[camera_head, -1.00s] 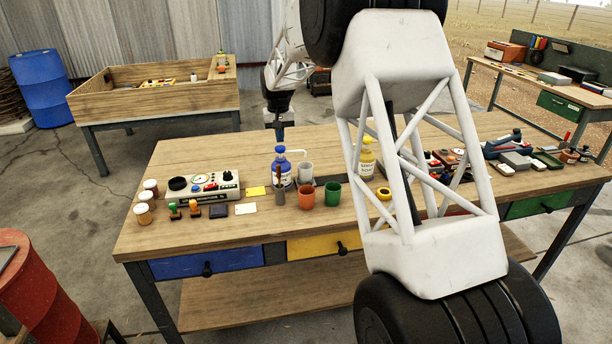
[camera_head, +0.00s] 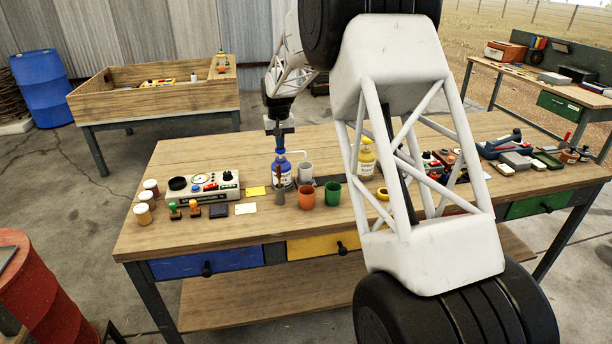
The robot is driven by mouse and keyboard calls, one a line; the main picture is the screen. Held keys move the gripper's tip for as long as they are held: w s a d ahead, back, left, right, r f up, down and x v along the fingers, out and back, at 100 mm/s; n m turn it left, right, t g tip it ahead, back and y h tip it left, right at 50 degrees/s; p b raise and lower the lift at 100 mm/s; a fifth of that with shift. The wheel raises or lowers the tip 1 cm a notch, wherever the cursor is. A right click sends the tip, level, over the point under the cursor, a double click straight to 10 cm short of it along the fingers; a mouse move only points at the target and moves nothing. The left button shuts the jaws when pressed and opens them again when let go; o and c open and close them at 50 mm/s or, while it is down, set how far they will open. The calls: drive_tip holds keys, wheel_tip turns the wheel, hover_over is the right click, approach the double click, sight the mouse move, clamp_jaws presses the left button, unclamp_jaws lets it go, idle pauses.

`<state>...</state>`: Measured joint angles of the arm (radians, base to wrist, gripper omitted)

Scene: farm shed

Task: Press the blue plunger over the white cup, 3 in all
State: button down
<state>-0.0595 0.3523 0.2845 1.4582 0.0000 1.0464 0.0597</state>
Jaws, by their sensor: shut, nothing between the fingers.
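A blue pump bottle (camera_head: 281,174) with a white label stands upright near the middle of the table. Its pale spout (camera_head: 298,153) reaches right, over a white cup (camera_head: 305,172) just beside it. My gripper (camera_head: 279,148) is shut and empty, pointing down at the top of the blue bottle. It covers the plunger's top, and I cannot tell whether it touches it or how far the plunger is down.
An orange cup (camera_head: 306,196), a green cup (camera_head: 333,194) and a grey pot (camera_head: 278,198) stand in front of the bottle. A control box (camera_head: 202,187) lies left.

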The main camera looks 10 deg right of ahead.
drive_tip(key=shift+f, duration=0.95)
drive_tip(key=shift+r, duration=2.3)
drive_tip(key=shift+f, duration=2.15)
drive_tip(key=shift+r, duration=2.15)
drive_tip(key=shift+r, duration=0.1)
drive_tip(key=shift+r, duration=2.9)
